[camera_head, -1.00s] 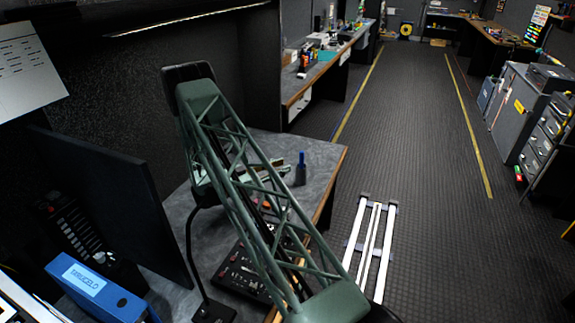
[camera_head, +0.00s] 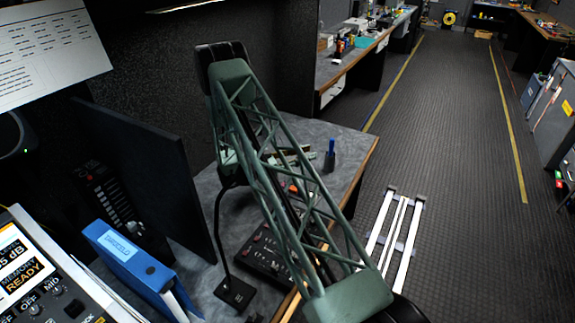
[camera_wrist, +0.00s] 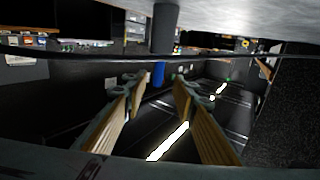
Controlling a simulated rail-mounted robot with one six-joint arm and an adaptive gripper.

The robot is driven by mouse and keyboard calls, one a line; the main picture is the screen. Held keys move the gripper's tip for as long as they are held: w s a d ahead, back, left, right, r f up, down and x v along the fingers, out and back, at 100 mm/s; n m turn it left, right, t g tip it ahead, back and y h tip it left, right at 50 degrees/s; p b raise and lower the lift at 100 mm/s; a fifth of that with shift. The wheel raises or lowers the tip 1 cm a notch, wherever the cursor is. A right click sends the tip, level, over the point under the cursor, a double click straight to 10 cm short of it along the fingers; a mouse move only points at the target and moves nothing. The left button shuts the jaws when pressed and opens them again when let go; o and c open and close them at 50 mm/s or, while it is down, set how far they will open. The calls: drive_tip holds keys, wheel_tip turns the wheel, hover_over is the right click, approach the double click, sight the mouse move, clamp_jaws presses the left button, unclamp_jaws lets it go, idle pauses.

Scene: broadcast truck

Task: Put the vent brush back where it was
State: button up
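An upright item with a blue top and dark grey lower part, which looks like the vent brush (camera_head: 329,156), stands on the grey desk near its right edge. I cannot tell whether the grey part is a holder. In the wrist view the blue part (camera_wrist: 158,73) shows beyond and between my fingertips, below a grey cylinder. My gripper (camera_head: 304,155) is low over the desk, partly hidden behind my green lattice arm, and points right toward the item. In the wrist view my gripper (camera_wrist: 156,82) has its two tan fingers apart, with nothing between them.
A dark control panel (camera_head: 264,256) and a gooseneck microphone base (camera_head: 235,293) are on the near desk. A blue binder (camera_head: 130,262) and a dark upright panel (camera_head: 150,175) stand at left. Open floor lies right of the desk.

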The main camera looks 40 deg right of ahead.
drive_tip(key=w+a+r+n+t+y, duration=0.3)
drive_tip(key=w+a+r+t, duration=0.3)
drive_tip(key=w+r, duration=0.45)
drive_tip(key=w+a+r+n+t+y, duration=0.2)
drive_tip(key=w+a+r+t, duration=0.4)
drive_tip(key=w+r, duration=0.5)
drive_tip(key=s+a+r+n+t+y, duration=0.15)
drive_tip(key=a+r+n+y, duration=0.25)
drive_tip(key=a+r, duration=0.7)
drive_tip(key=a+r+n+t+y, duration=0.35)
drive_tip(key=a+r, duration=0.35)
drive_tip(key=a, duration=0.8)
drive_tip(key=s+a+r+n+g+y, duration=0.1)
drive_tip(key=s+a+r+n+y, duration=0.15)
drive_tip(key=s+a, duration=0.65)
drive_tip(key=s+a+r+n+g+y, duration=0.1)
drive_tip(key=s+a+r+n+y, duration=0.15)
drive_tip(key=s+a, duration=0.65)
drive_tip(key=s+f+n+g, duration=0.3)
drive_tip(key=s+n+g, duration=0.1)
drive_tip(key=s, duration=3.4)
drive_tip(key=shift+s+n+g+h, duration=0.25)
drive_tip(key=shift+n+g+h, duration=0.1)
drive_tip(key=shift+g, duration=0.15)
